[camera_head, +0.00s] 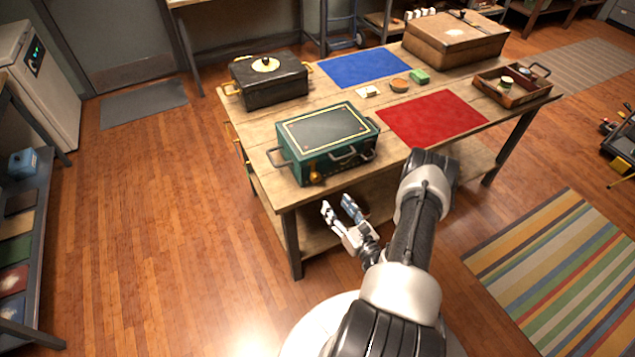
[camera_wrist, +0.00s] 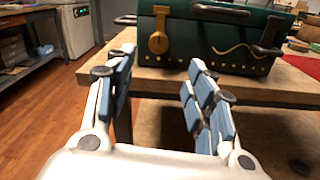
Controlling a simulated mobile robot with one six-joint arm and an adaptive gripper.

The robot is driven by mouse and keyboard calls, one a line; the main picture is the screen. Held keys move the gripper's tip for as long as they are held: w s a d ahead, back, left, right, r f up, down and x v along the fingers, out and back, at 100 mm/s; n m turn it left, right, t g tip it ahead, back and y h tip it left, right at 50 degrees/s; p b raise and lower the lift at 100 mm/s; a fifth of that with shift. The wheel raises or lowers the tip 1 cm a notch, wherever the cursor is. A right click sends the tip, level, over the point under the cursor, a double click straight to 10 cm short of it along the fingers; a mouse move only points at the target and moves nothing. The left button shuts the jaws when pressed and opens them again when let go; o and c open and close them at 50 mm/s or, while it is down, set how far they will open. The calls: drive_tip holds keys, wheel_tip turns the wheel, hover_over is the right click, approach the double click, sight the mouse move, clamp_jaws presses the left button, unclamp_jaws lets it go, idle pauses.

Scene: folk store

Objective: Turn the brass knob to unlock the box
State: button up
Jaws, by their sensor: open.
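A green box (camera_head: 328,142) with a dark lid panel and dark handles stands at the table's near left corner. Its brass knob (camera_head: 315,177) is on the front face, toward the left end. In the wrist view the green box (camera_wrist: 222,42) fills the upper right, and the brass knob (camera_wrist: 158,42) shows on its front, above the gap between my fingers. My gripper (camera_head: 338,207) is open and empty, in front of the table and below the box. Its blue-padded fingers (camera_wrist: 160,92) are apart and touch nothing.
The wooden table (camera_head: 400,158) also holds a black box (camera_head: 270,82), a blue mat (camera_head: 363,68), a red mat (camera_head: 432,118), a brown case (camera_head: 455,42) and a tray (camera_head: 512,88). The table's front edge (camera_wrist: 230,88) and lower shelf lie near my fingers. Floor at left is clear.

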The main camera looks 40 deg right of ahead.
sight(317, 180)
drive_tip(key=b+x, duration=0.1)
drive_tip(key=x, duration=1.1)
drive_tip(key=shift+w, duration=0.3)
drive_tip(key=shift+c, duration=0.5)
drive_tip(key=shift+b, duration=0.3)
drive_tip(key=c, duration=1)
